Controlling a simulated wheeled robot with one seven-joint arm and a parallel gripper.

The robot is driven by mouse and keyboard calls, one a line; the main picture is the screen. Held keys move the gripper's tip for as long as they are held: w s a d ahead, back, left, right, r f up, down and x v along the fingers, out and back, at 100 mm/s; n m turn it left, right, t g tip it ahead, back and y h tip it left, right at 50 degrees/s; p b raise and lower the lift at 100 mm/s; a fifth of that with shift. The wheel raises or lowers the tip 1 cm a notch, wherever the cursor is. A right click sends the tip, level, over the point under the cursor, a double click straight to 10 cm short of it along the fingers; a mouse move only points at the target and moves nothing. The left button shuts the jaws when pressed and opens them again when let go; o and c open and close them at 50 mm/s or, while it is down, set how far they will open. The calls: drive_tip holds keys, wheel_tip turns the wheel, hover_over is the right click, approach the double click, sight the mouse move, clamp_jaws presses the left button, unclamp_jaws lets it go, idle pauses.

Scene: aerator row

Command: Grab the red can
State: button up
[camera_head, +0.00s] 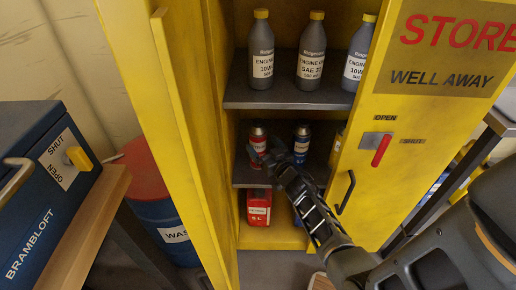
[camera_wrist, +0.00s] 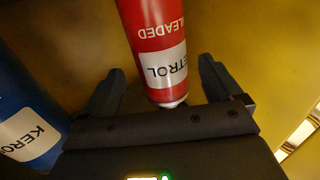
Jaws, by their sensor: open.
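The red can (camera_head: 258,143) stands on the cabinet's middle shelf, left of a blue can (camera_head: 301,143). In the wrist view the red can (camera_wrist: 158,40), with a white label reading "...ETROL", lies between the fingers of my gripper (camera_wrist: 160,88). The fingers are open, one on each side of it, with gaps visible. The can's near end is close to the gripper's palm; I cannot tell whether they touch. In the head view my gripper (camera_head: 268,156) is in front of the red can and covers its lower part.
The blue can shows at the wrist view's left (camera_wrist: 28,130). Dark bottles (camera_head: 311,57) stand on the upper shelf (camera_head: 290,97). A red container (camera_head: 258,208) is at the bottom. The open yellow doors (camera_head: 165,110) flank the cabinet. A blue drum (camera_head: 165,225) stands left.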

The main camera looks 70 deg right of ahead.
drive_tip(key=x, duration=0.1)
drive_tip(key=b+x, duration=0.1)
drive_tip(key=x, duration=0.2)
drive_tip(key=shift+w+f+b, duration=0.2)
drive_tip(key=shift+f+b, duration=0.1)
drive_tip(key=shift+f, duration=0.05)
drive_tip(key=shift+w+d+r, duration=0.1)
drive_tip(key=shift+w+d, duration=0.3)
drive_tip(key=shift+w, duration=0.05)
drive_tip(key=shift+c, duration=0.2)
drive_tip(key=c, duration=1.1)
drive_tip(key=shift+c, duration=0.4)
drive_tip(key=shift+r, duration=0.15)
